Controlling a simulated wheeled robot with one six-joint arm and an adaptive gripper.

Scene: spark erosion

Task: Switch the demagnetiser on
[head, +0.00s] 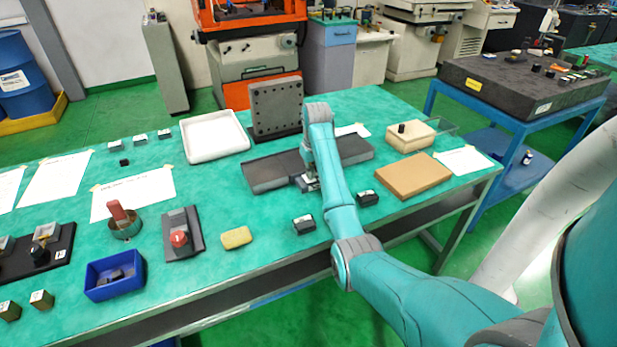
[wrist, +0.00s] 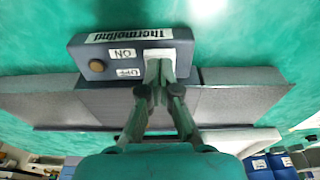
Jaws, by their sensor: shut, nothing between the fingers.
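The demagnetiser appears to be the long grey slab (head: 268,172) on the green bench, under my arm in the head view; its grey top also shows in the wrist view (wrist: 235,102). In the wrist view a dark blue-grey control box (wrist: 100,55) adjoins it, with upside-down ON and OFF labels, a name label and a round brownish knob (wrist: 97,65). My gripper (wrist: 160,72) is shut and empty, its fingertips over a pale switch plate (wrist: 181,52) beside the labels. The fingers hide part of this plate, and I cannot tell contact or switch position. In the head view my gripper (head: 309,184) is partly hidden.
A dark drilled plate (head: 276,108) stands behind the slab. A white tray (head: 214,136) is back left, a brown block (head: 413,176) right. Small dark-and-white blocks (head: 304,224) sit in front. A red knob on a dark plate (head: 180,239) and a blue bin (head: 114,276) are left.

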